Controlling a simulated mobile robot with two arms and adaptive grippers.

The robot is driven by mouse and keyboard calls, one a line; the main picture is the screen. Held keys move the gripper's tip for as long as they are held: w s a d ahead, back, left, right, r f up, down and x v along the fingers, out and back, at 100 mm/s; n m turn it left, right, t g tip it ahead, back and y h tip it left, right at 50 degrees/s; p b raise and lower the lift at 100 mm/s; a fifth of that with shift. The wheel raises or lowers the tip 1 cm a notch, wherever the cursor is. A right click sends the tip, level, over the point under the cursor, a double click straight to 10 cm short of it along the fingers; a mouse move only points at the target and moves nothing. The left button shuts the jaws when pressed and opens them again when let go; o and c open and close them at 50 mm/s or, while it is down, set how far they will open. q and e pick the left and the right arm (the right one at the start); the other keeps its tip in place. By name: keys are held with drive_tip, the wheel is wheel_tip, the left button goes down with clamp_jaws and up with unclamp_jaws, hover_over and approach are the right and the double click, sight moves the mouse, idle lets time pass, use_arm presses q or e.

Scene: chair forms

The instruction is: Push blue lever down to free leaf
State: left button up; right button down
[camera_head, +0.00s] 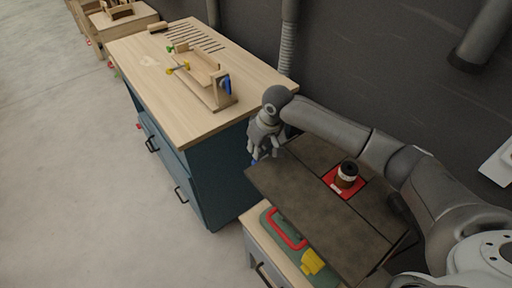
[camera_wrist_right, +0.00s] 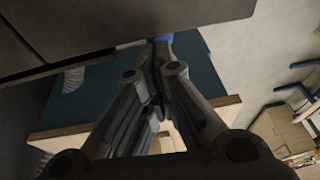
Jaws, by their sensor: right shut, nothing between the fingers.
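The dark brown table top (camera_head: 300,200) stands at the lower middle of the head view, with seams dividing it into panels; its near-left panel looks like the leaf and lies level with the rest. A small blue piece, likely the blue lever (camera_head: 254,161), shows at the top's far-left corner. In the right wrist view the blue piece (camera_wrist_right: 163,38) shows just beyond my fingertips, beside the dark panel edge (camera_wrist_right: 120,22). My right gripper (camera_head: 262,152) is shut and empty, close by the blue piece; I cannot tell whether they touch. My left gripper is out of view.
A low cabinet with a green-and-red item (camera_head: 288,226) and a yellow block (camera_head: 312,262) lies beneath. A blue workbench (camera_head: 190,110) with wooden parts stands beyond. Floor at left is clear.

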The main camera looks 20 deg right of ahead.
drive_tip(key=shift+s+f, duration=0.1)
drive_tip(key=shift+f, duration=0.2)
drive_tip(key=shift+a, duration=0.1)
drive_tip(key=shift+s+a+f+p, duration=0.1)
drive_tip(key=shift+a+f+p, duration=0.15)
drive_tip(key=shift+p, duration=0.5)
drive_tip(key=shift+s+a+f+p, duration=0.1)
drive_tip(key=shift+a+f+p, duration=0.05)
drive_tip(key=shift+f+p, duration=0.25)
drive_tip(key=shift+a+f, duration=0.1)
drive_tip(key=shift+f, duration=0.3)
